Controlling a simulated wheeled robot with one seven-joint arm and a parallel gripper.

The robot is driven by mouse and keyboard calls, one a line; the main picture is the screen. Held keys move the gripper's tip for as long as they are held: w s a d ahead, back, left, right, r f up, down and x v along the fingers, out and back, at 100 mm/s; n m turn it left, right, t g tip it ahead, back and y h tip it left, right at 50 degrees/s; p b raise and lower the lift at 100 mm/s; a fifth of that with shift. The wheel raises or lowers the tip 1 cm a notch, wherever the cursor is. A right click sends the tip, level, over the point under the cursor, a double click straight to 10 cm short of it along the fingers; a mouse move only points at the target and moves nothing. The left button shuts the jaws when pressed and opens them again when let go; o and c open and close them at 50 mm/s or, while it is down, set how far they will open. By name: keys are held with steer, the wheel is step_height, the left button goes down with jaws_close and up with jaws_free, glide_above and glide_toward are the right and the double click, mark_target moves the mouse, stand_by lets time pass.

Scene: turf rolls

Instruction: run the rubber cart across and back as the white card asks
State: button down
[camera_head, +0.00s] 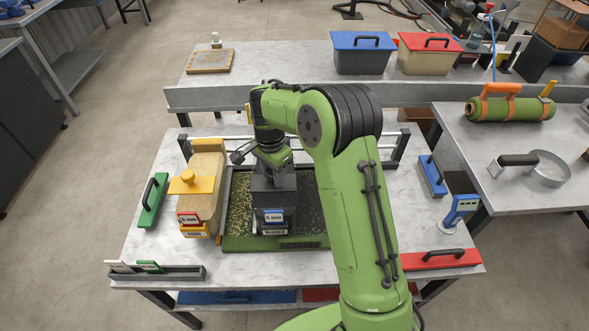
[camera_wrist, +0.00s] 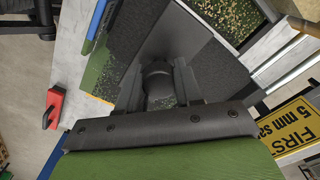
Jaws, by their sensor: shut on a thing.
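The rubber cart (camera_head: 285,188) is a dark grey box standing over the bed of green turf (camera_head: 238,200), near the middle, with a blue-and-white label on its front. My gripper (camera_head: 271,160) is above the cart, mostly hidden by my arm. In the wrist view my gripper (camera_wrist: 160,85) is shut on the dark round handle inside the grey-walled cart (camera_wrist: 205,65). Dark and yellowish granules lie on the turf beside the cart. A white card (camera_head: 118,266) stands in a dark rack at the table's front left; its writing is too small to read.
A sand cart (camera_head: 206,170) with a yellow handle stands close on the left. A green card (camera_head: 150,266) shares the rack. Green (camera_head: 152,203), blue (camera_head: 432,176) and red (camera_head: 440,259) handled blocks lie around the bed. A yellow sign reading "FIRST 5 mm" (camera_wrist: 295,125) shows in the wrist view.

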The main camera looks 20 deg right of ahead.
steer(key=w+a+p, duration=0.2)
steer(key=a, duration=0.6)
steer(key=shift+w+a+r, duration=0.2)
steer(key=shift+w, duration=0.15)
steer(key=c, duration=0.8)
jaws_free()
steer(key=shift+a+f, duration=0.1)
steer(key=shift+a, duration=0.05)
steer(key=shift+o, duration=0.2)
step_height(320, 180, up, 16)
steer(key=p, duration=0.3)
steer(key=shift+f, duration=0.15)
